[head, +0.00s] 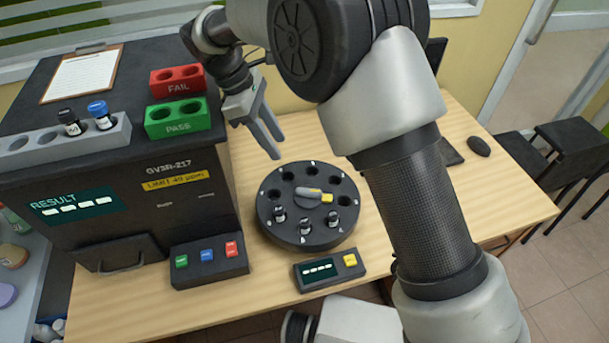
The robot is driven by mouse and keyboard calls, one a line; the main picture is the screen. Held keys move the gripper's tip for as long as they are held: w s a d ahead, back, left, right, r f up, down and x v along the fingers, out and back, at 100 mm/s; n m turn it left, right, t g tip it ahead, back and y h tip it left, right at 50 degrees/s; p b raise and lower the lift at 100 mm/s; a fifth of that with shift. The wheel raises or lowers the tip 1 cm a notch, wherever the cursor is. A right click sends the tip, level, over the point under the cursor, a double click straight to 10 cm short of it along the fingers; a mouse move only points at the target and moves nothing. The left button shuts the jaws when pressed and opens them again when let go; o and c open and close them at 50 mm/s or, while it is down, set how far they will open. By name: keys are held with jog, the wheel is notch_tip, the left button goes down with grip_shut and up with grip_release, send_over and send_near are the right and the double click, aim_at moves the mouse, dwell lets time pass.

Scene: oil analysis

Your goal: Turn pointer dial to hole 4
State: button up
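The black round carousel (262,214) stands on the wooden table in the head view. Several holes ring its top, with small white marks by the rim that are too small to read surely. The pointer dial (308,193) lies at its centre, a grey bar with a yellow part toward the right. Three small dark vials (279,213) sit in holes along the near side. My gripper (274,150) is open and empty, above and behind the carousel's left part, apart from the dial. Which hole is number 4 I cannot tell.
A black analyser (150,215) stands at left, with red FAIL (178,80) and green PASS (176,118) racks on top. A button box (209,261) and small display box (330,269) stand in front. A grey rack (60,140) holds two vials. Bare table shows around the carousel.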

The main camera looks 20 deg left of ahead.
aim_at(307, 188)
jog(key=b+x, duration=0.1)
jog(key=x, duration=1.6)
jog(key=shift+f, duration=0.1)
grip_shut()
jog(key=shift+m, duration=0.4)
jog(key=m+g, duration=0.1)
jog(key=m, duration=0.2)
jog(key=shift+w+m+g, duration=0.25)
jog(key=shift+m+g, duration=0.05)
jog(key=shift+g, duration=0.1)
jog(key=m, duration=0.2)
jog(key=m+g+y, duration=0.1)
jog(key=m, duration=0.1)
jog(key=shift+w+d, duration=0.1)
jog(key=shift+w, duration=0.1)
jog(key=shift+m+g, duration=0.3)
